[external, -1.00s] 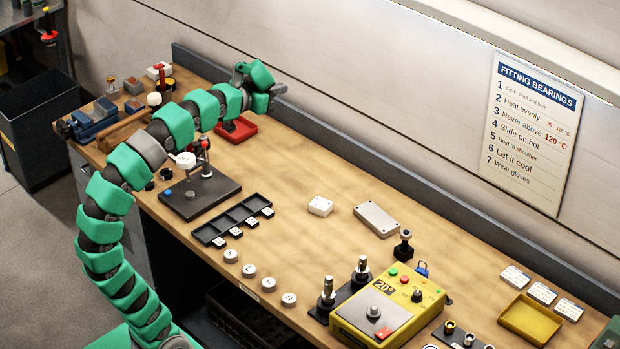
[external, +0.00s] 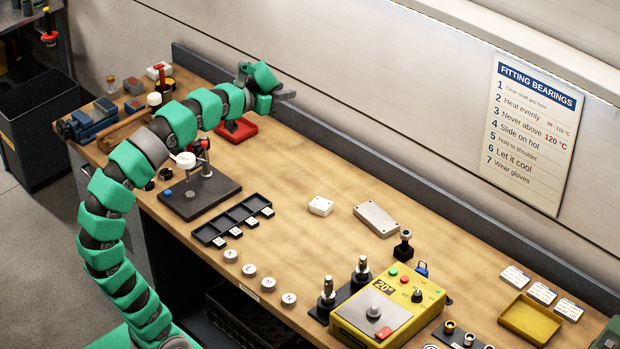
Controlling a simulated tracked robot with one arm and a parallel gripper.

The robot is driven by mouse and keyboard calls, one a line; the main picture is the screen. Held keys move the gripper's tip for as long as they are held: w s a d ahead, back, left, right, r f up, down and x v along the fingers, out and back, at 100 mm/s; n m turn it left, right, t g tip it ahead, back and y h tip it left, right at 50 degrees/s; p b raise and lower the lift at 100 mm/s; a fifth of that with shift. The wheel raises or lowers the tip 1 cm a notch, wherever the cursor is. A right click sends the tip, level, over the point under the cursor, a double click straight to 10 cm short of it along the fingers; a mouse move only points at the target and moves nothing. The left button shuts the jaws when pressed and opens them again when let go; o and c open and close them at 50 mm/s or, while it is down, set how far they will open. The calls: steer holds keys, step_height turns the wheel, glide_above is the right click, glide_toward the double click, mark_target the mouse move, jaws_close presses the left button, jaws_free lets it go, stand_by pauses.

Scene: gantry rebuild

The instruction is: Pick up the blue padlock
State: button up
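The blue padlock (external: 422,268) is small and stands on the bench just behind the yellow heater box, partly hidden by it. My gripper (external: 284,92) is at the end of the green arm, raised over the far left part of the bench near the back edge. It is well to the left of the padlock and far apart from it. The fingers are small and seen from the side, so I cannot tell how far apart they are. I see nothing held in them.
The yellow heater box (external: 388,308) stands in front of the padlock. A black post (external: 403,246) stands to its left, with a grey box (external: 377,219) further left. A yellow tray (external: 530,318) lies at right. The bench's back edge has a raised grey rail (external: 440,194).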

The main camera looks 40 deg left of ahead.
steer(key=w+d+f+m+g+h, duration=0.3)
steer(key=w+d+f+m+h, duration=0.15)
steer(key=w+f, duration=0.5)
steer(key=m+g+h+b, duration=0.1)
steer(key=m+g+h, duration=0.7)
steer(key=m, duration=0.7)
glide_above(417, 267)
steer(key=s+a, duration=0.1)
steer(key=a, duration=0.3)
step_height(417, 267, down, 42)
steer(key=g, duration=0.1)
steer(key=shift+n+y, duration=0.25)
steer(key=shift+y, duration=0.1)
steer(key=shift+p+x, duration=0.45)
steer(key=shift+x, duration=2)
steer(key=shift+s+r, duration=0.1)
steer(key=shift+s, duration=0.05)
jaws_close()
